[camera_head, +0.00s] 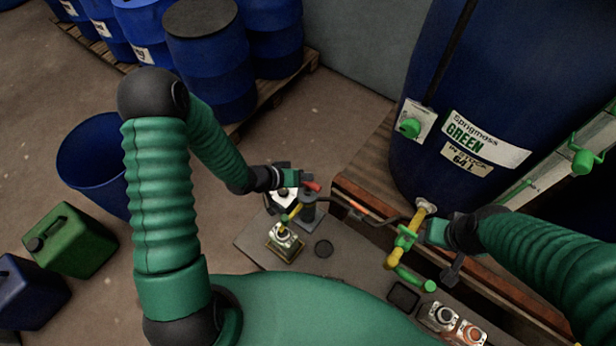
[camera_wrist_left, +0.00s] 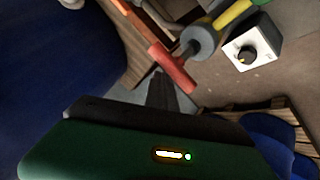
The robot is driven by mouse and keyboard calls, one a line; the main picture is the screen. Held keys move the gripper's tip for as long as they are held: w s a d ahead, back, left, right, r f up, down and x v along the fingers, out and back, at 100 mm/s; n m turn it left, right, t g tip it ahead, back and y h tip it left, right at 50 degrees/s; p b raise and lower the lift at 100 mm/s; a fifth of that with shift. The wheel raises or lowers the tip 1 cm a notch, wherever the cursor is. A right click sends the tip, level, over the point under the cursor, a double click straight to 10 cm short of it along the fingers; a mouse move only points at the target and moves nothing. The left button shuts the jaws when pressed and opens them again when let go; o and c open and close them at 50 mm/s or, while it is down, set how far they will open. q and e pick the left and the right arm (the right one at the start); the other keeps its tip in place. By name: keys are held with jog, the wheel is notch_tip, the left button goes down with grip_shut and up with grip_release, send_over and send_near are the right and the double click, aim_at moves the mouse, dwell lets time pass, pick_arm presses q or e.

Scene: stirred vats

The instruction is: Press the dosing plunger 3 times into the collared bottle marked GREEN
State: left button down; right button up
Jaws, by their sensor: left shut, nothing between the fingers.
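My left gripper (camera_head: 303,184) is shut and empty, with its tips at a red T-shaped handle (camera_head: 314,187) above a grey post (camera_head: 308,208). In the left wrist view its closed fingers (camera_wrist_left: 165,88) reach the red bar (camera_wrist_left: 172,68); whether they touch it I cannot tell. A yellow arm (camera_head: 294,213) runs from the post toward a small container (camera_head: 284,238) on the bench; its marking is unreadable. My right gripper (camera_head: 430,232) is at a yellow and green valve (camera_head: 405,238) on the large blue vat, whose label (camera_head: 485,138) reads GREEN. Its fingers are unclear.
A white box with a knob (camera_wrist_left: 250,50) stands beside the post. Two knobbed boxes (camera_head: 455,325) and a dark pad (camera_head: 403,296) lie at the bench's front right. Blue drums (camera_head: 210,60) on a pallet and a green canister (camera_head: 70,240) stand left.

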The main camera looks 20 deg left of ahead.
pick_arm(q)
jog(key=shift+s+f+b, duration=0.1)
jog(key=shift+f+b, duration=0.9)
jog(key=shift+f, duration=0.4)
dwell(1.0)
jog(key=shift+r, duration=0.15)
jog(key=shift+r+p, duration=1.7)
jog(key=shift+p, duration=0.3)
notch_tip(320, 180, up, 6)
jog(key=p, duration=0.6)
